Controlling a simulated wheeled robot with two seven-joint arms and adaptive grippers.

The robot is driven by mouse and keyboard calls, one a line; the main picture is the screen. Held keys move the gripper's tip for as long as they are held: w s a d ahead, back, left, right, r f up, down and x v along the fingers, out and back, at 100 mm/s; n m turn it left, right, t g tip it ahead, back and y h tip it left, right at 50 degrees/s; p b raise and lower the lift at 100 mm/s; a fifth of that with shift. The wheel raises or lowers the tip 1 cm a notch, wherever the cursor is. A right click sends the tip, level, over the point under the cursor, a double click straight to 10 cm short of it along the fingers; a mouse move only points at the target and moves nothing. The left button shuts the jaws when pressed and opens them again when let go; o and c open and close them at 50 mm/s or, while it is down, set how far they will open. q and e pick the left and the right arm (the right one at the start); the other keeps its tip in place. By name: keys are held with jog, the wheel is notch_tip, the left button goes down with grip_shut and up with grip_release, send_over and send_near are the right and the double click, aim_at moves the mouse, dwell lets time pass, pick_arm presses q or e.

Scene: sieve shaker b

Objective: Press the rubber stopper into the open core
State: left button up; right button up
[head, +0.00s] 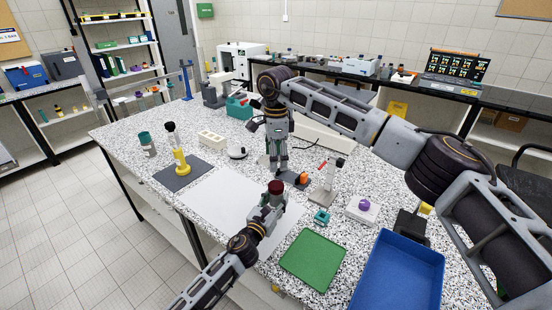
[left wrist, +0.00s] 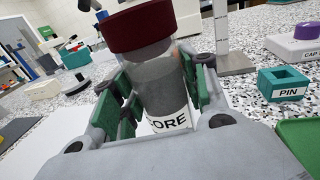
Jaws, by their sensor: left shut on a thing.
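The core (left wrist: 160,90) is a clear tube with grey filling and a label reading CORE. It stands nearly upright in the left wrist view, tilted slightly. The dark red rubber stopper (left wrist: 138,28) sits on its top end; it also shows in the head view (head: 276,187). I cannot tell how deep the stopper goes. My left gripper (head: 268,208) is shut around the core's sides, with green-padded fingers, above the white sheet. My right gripper (head: 277,168) points down behind the stopper, apart from it in the picture. Whether its fingers are shut is unclear.
A teal PIN block (head: 321,217) and a white CAP block (head: 362,210) with a purple knob stand to the right. A grey stand (head: 325,188) is near the right gripper. A green tray (head: 313,262) and blue tray (head: 438,262) lie in front. The white sheet (head: 222,202) is clear at left.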

pick_arm(q)
jog(key=o, duration=1.5)
jog(key=shift+v, duration=6)
jog(key=shift+s, duration=0.1)
